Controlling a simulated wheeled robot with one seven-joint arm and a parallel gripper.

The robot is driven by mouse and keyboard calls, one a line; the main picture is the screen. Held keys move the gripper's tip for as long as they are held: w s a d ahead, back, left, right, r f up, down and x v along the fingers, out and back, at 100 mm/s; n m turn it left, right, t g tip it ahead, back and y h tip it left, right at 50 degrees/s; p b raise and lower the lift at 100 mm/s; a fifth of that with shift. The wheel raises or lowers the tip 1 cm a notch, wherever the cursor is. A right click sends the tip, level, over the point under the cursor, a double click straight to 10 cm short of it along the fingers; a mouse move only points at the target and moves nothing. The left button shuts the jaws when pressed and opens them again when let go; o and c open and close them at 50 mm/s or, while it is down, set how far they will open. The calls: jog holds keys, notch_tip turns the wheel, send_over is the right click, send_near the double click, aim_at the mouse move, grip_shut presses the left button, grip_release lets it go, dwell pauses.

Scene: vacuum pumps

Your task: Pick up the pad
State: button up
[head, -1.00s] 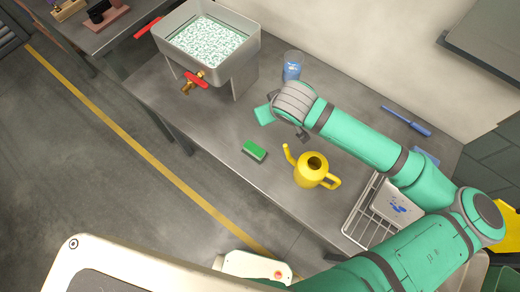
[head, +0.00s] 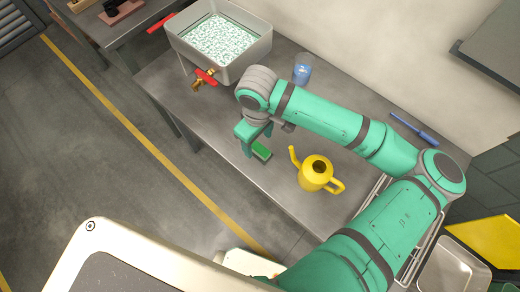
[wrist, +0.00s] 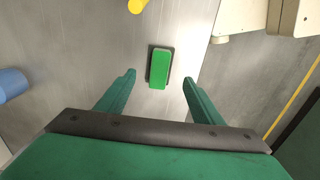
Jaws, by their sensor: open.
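The pad is a small green block (head: 261,150) lying on the grey workbench, left of the yellow watering can. In the wrist view the green pad (wrist: 160,68) lies flat, a little beyond the fingertips and between their lines. My gripper (wrist: 158,78) is open and empty, its two green fingers apart on either side. In the head view my gripper (head: 248,148) is just left of the pad and partly beside it; the height above the bench is hard to tell.
A yellow watering can (head: 315,173) stands right of the pad. A grey tank with a red-handled tap (head: 205,77) stands at the back left. A blue cup (head: 302,70) and a blue tool (head: 414,129) are farther back. The bench (head: 225,125) is clear left of the pad.

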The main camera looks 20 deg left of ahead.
aim_at(260, 148)
jog(key=shift+d+f, duration=0.15)
jog(key=shift+f, duration=1.2)
jog(key=shift+d+f, duration=0.15)
jog(key=shift+f, duration=1.15)
jog(key=shift+c, duration=0.6)
jog(key=c, duration=1)
